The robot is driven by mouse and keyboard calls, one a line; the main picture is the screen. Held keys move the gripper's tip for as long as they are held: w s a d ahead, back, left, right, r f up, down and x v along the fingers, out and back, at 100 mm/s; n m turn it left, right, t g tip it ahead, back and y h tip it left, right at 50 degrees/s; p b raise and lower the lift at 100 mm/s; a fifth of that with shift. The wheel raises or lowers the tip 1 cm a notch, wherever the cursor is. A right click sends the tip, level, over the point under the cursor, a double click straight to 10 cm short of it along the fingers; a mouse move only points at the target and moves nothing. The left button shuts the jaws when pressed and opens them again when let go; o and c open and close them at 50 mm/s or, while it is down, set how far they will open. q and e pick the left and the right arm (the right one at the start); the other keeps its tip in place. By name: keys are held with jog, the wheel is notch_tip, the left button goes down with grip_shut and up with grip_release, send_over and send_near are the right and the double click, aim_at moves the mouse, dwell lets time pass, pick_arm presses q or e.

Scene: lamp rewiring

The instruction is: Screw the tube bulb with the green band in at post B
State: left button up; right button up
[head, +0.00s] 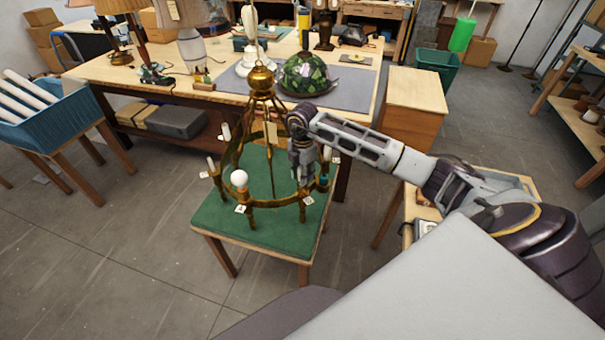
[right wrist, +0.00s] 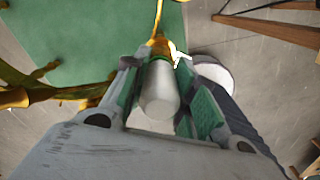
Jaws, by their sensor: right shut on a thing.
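The brass chandelier (head: 262,82) stands on a green-topped table (head: 215,228), with several posts around its ring and small white letter tags too small to read. My right gripper (head: 303,178) is pointed down over the right front of the ring. In the right wrist view, its fingers (right wrist: 158,95) are shut on a pale tube bulb (right wrist: 159,93), whose far end meets a brass-coloured post (right wrist: 160,46). I cannot tell whether the bulb is seated in it or just above it. My left gripper is not in view.
A round white bulb (head: 239,178) sits on the front left post, close to my right gripper. A workbench (head: 345,92) with lamps and a green stained-glass shade (head: 303,72) stands behind. A blue crate (head: 45,115) with white tubes is at left.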

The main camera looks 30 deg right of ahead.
jog(key=shift+m+p, duration=0.45)
jog(key=shift+m, duration=3.55)
jog(key=o, duration=1.1)
